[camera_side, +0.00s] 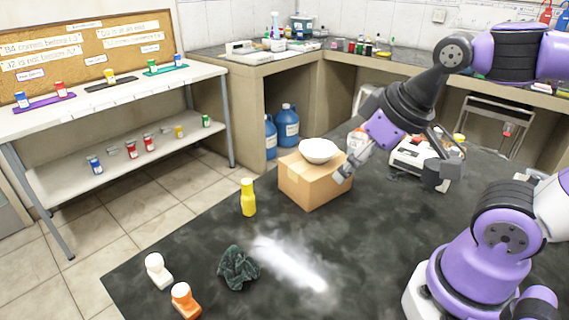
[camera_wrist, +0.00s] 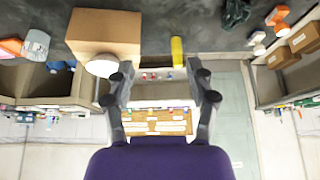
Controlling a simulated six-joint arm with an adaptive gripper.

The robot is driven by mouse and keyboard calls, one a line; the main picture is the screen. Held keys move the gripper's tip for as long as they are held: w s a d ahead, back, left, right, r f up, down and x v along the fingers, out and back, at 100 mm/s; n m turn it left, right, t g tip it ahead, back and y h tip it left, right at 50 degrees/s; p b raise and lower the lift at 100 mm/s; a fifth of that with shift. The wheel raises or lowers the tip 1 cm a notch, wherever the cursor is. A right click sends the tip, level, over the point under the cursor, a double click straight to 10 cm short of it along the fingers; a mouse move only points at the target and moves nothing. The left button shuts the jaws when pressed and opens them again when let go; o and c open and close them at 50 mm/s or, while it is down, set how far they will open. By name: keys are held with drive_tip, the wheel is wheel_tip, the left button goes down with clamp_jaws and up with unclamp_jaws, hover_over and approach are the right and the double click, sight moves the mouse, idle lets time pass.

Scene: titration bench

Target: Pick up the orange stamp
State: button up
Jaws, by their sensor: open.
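The orange stamp (camera_side: 185,302), with a white knob, is on the dark table at its near left end in the side view. What looks like the same stamp (camera_wrist: 277,15) shows at the upper right of the wrist view. A white stamp (camera_side: 158,271) is close beside it and also shows in the wrist view (camera_wrist: 257,38). My gripper (camera_side: 392,176) is open and empty, raised near the cardboard box, well to the right of the orange stamp. Its two spread fingers (camera_wrist: 162,85) show in the wrist view with nothing held between them.
A crumpled dark green cloth (camera_side: 238,268) lies right of the stamps. A yellow bottle (camera_side: 248,197) stands farther back. A cardboard box (camera_side: 314,181) carries a white bowl (camera_side: 318,150). Lab equipment (camera_side: 412,153) stands behind my gripper. The table's middle foreground is mostly clear.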

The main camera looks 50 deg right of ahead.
drive_tip(key=n+g+y, duration=0.2)
drive_tip(key=n+y, duration=0.1)
drive_tip(key=n, duration=0.6)
approach(182, 290)
drive_tip(key=x, duration=0.4)
drive_tip(key=shift+w+f, duration=0.3)
drive_tip(key=shift+w, duration=0.15)
drive_tip(key=x, duration=0.6)
drive_tip(key=shift+s+a, duration=0.1)
drive_tip(key=shift+s, duration=0.25)
drive_tip(key=shift+c, duration=0.4)
clamp_jaws()
